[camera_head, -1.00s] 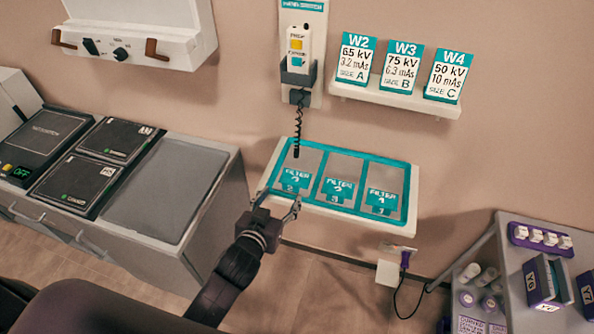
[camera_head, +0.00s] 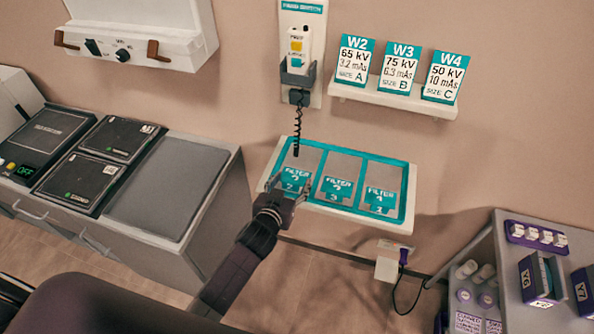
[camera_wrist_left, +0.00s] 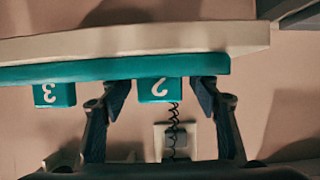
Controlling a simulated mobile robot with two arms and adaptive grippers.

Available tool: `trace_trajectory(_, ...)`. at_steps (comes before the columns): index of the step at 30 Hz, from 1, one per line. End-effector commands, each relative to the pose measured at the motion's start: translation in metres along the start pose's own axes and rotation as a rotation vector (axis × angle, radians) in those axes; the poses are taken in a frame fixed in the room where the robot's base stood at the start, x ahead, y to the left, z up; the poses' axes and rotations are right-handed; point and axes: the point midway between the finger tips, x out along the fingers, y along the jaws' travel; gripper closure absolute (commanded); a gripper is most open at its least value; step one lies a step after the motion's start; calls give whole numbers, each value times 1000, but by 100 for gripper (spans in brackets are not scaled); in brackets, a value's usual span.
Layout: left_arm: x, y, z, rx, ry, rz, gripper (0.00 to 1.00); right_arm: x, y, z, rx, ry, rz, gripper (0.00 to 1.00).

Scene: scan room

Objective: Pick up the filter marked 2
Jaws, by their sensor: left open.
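The filter marked 2 (camera_head: 296,179) is the leftmost of three filters in the teal-edged wall tray (camera_head: 408,224), a grey plate with a teal tab. My left gripper (camera_head: 288,186) is open at the tray's front edge, its fingers on either side of that tab. In the left wrist view the tab with the 2 (camera_wrist_left: 158,91) shows upside down between the open fingers (camera_wrist_left: 161,95), with a gap on each side. The gripper hides part of the tab in the head view. My right gripper is not in view.
The filter marked 3 (camera_head: 337,190) is close on the right, and the filter marked 1 (camera_head: 380,200) is beyond it. A coiled cord (camera_head: 297,135) hangs above filter 2 from the wall handset (camera_head: 298,50). A grey-topped cabinet (camera_head: 167,190) stands at the left.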

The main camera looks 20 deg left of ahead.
Motion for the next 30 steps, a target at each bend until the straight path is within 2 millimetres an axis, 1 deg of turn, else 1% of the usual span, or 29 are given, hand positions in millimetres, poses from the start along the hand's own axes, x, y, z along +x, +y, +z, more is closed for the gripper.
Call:
trace_trajectory(2,0,0,0,0,0,0,44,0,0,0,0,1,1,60)
trace_trajectory(3,0,0,0,0,0,0,46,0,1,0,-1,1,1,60)
trace_trajectory(15,0,0,0,0,0,0,90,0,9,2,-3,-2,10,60)
trace_trajectory(16,0,0,-1,0,1,0,92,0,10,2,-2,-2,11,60)
trace_trajectory(23,-1,0,-2,0,2,0,92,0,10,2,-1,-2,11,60)
trace_trajectory(26,-3,0,-10,0,4,0,92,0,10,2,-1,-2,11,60)
trace_trajectory(30,-12,0,-31,0,7,1,92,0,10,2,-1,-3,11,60)
